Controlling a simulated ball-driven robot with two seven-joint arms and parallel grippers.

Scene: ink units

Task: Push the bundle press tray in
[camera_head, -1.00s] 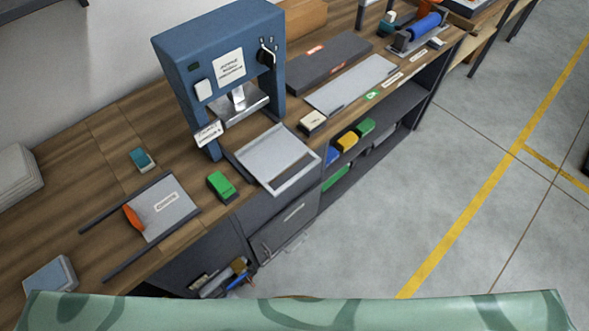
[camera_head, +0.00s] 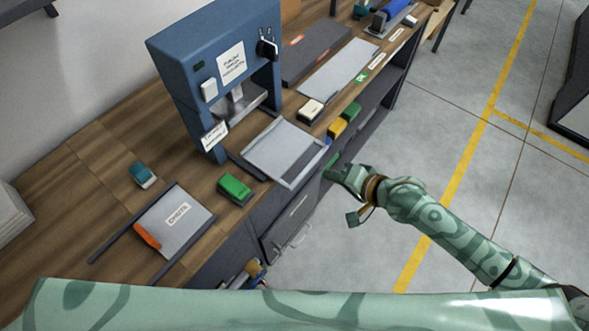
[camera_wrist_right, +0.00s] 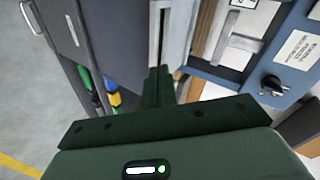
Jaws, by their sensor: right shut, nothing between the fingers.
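The bundle press (camera_head: 216,70) is a blue frame with a white label and a dark knob, standing on the wooden bench. Its grey press tray (camera_head: 283,150) sticks out of the frame toward the bench's front edge. My right gripper (camera_head: 336,172) is shut and empty, close to the tray's outer end; I cannot tell whether it touches. In the right wrist view the shut fingers (camera_wrist_right: 158,82) point toward the tray (camera_wrist_right: 172,40), with the blue press (camera_wrist_right: 235,60) to the right. My left gripper is not in view.
A green block (camera_head: 234,187) and a second sliding plate with an orange handle (camera_head: 147,236) lie left of the tray. A cream block (camera_head: 311,111) lies right of it. The floor in front is clear.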

